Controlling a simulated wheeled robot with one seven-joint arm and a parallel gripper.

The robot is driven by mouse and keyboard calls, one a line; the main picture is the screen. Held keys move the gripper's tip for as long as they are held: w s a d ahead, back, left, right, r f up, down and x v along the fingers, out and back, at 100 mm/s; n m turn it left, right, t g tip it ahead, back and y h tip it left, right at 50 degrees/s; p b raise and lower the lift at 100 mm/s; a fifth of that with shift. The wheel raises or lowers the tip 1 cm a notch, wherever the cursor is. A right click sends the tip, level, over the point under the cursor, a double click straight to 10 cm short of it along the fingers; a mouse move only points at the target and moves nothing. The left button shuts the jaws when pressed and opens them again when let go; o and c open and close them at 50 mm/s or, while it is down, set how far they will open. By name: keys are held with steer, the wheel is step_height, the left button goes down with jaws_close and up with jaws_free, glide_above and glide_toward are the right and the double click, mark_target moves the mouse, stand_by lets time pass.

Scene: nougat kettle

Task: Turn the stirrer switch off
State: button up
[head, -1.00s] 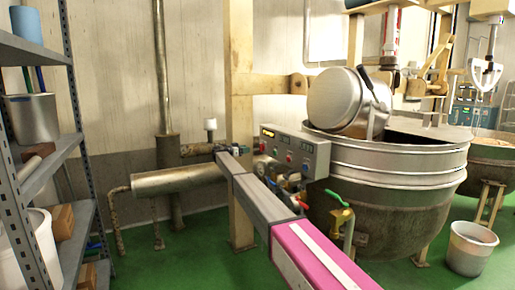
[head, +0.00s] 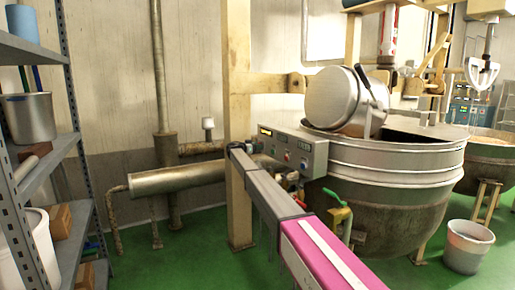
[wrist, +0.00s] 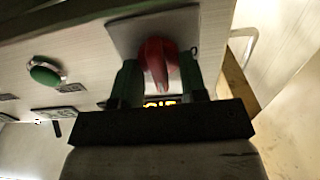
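A red rotary switch knob (wrist: 157,62) sits on a light square plate on the control panel in the wrist view. My gripper (wrist: 160,80) has its two dark green fingers on either side of the knob. The knob fills the gap near the fingertips, so the fingers look closed on it. A lit amber display (wrist: 158,103) shows just below the knob, partly hidden by my gripper. In the head view the control panel (head: 312,150) is on the left side of the steel kettle (head: 395,160). My gripper is hard to make out there, with my arm in front.
A green button (wrist: 45,76) is left of the knob in the wrist view. A horizontal pipe tank (head: 165,180) and a beige post (head: 238,90) stand left of the panel. A green-handled valve (head: 335,196) hangs below it. A shelf (head: 75,140) stands far left.

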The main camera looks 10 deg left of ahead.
jaws_close()
steer(key=shift+n, duration=0.3)
steer(key=n, duration=0.3)
steer(key=shift+w+n, duration=0.1)
steer(key=shift+n, duration=0.2)
steer(key=n, duration=0.4)
steer(key=shift+a+f, duration=0.1)
steer(key=n, duration=0.5)
steer(key=shift+w, duration=0.1)
steer(key=n, duration=0.4)
steer(key=shift+a+f+n, duration=0.1)
steer(key=shift+f+n, duration=0.05)
steer(key=shift+n, duration=0.15)
